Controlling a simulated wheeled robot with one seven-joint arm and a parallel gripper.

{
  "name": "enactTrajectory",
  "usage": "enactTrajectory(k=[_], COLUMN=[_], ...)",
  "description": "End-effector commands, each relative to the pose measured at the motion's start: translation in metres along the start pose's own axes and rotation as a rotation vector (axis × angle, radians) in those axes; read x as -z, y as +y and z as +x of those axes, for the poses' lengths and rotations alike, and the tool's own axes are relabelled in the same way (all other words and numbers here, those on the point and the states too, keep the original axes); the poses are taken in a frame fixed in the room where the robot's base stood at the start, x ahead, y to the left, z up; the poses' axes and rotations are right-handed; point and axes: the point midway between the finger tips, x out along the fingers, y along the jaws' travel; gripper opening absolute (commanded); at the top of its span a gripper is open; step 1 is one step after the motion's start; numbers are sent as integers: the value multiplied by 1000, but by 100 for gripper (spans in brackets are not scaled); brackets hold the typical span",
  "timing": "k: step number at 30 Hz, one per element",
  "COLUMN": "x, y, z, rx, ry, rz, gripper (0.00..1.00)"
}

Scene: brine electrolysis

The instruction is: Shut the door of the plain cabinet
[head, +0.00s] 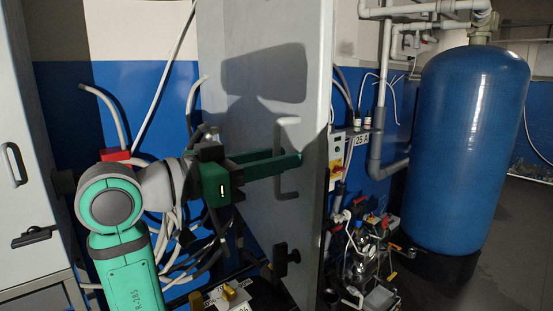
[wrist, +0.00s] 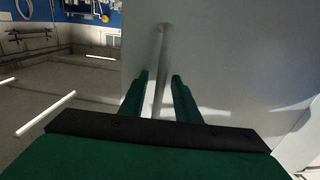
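A light grey cabinet door (head: 240,110) stands upright in the middle of the head view, apparently swung open, with its edge towards the blue tank side. It carries a pale vertical bar handle (head: 287,185) and a dark latch (head: 287,258) lower down. My gripper (head: 286,158) is at the handle, its green fingers crossing it. In the wrist view, the handle (wrist: 158,75) runs between the two fingertips (wrist: 160,78), with a gap visible beside it. The fingers are apart. The cabinet body behind the door is mostly hidden.
Another grey cabinet front (head: 30,130) with a handle stands at the left. Loose cables (head: 185,235) hang behind my arm. Glassware and fittings (head: 365,255) stand right of the door, near a large blue tank (head: 470,150). Open floor (wrist: 65,90) shows left in the wrist view.

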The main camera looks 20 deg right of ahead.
Motion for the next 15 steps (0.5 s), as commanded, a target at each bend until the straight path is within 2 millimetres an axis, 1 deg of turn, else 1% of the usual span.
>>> enactTrajectory(k=[6,7,8,9,10,15], x=[0,0,0,0,0,0], y=[0,0,0,0,0,0], z=[0,0,0,0,0,0], rx=[0,0,0,0,1,1], ry=[0,0,0,0,0,0], rz=[0,0,0,0,0,0], gripper=[29,25,18,8,1,0])
